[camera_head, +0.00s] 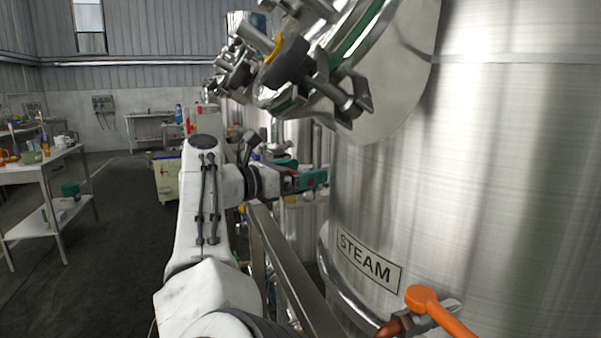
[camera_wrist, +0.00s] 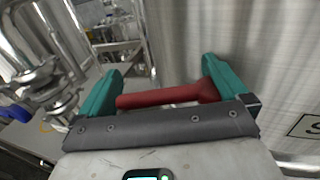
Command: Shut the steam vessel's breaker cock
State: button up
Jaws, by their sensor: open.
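The steel steam vessel (camera_head: 480,170), with its STEAM label (camera_head: 369,262), fills the right of the head view. An orange lever (camera_head: 440,312) on a copper-coloured fitting sticks out at the bottom right, below the label; I cannot tell whether it is the breaker cock. My gripper (camera_head: 308,179) is at the vessel's left side, well away from that lever. In the wrist view my gripper (camera_wrist: 162,75) has its teal fingers apart. A red bar (camera_wrist: 165,95) lies across between them; I cannot tell what it belongs to or whether the fingers touch it.
A clamped lid (camera_head: 345,70) is above my gripper. A steel rail (camera_head: 290,270) runs below my arm. More tanks stand beyond. A white bench (camera_head: 45,170) with several items is at the left, with open dark floor (camera_head: 125,220) between.

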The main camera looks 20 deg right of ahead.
jog(key=v, duration=1)
jog(key=shift+a+b, duration=0.3)
jog(key=shift+b, duration=0.1)
jog(key=shift+s, duration=0.1)
jog(key=shift+c, duration=0.5)
